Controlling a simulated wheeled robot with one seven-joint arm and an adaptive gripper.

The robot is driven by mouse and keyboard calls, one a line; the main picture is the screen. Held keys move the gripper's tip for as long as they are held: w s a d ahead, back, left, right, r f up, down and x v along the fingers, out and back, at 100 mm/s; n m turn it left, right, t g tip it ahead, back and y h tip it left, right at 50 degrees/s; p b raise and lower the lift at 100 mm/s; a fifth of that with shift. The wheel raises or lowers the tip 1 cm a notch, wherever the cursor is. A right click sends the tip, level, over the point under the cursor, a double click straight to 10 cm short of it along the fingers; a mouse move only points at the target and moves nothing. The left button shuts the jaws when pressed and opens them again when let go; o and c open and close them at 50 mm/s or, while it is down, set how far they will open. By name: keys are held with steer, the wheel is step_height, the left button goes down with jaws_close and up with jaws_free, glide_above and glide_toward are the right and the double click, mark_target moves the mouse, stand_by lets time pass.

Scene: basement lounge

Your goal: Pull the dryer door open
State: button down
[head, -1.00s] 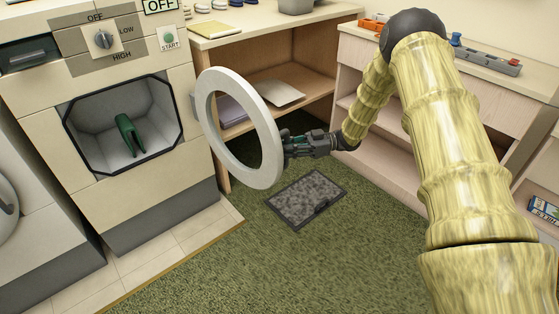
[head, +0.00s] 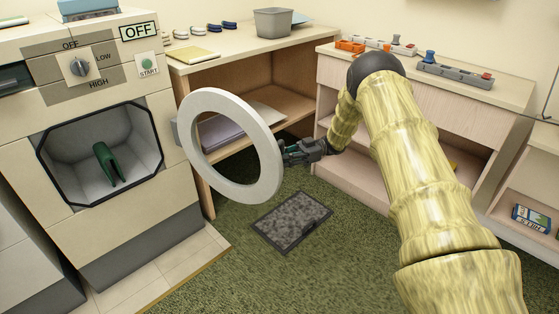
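The dryer (head: 125,85) stands at the left, with a dial and a START button. Its dark-rimmed opening is uncovered, and a green item (head: 108,165) is inside. The dryer door (head: 194,157), a pale round ring, stands swung out to the right of the opening, well clear of it. My gripper (head: 287,153) is at the ring's outer right edge. Its fingertips are small and partly hidden by the rim, so I cannot tell whether they grip it or only touch it.
A wooden shelf unit (head: 235,50) stands behind the door, with a grey bin (head: 273,23) on top. A second cabinet (head: 400,105) is behind my arm. A dark grey mat (head: 292,221) lies on the green carpet (head: 330,270). The carpet in front is clear.

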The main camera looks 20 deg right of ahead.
steer(key=c, duration=1.4)
jaws_free()
steer(key=shift+d, duration=0.1)
steer(key=d, duration=1.2)
steer(key=shift+w, duration=0.2)
steer(key=shift+a+f, duration=0.1)
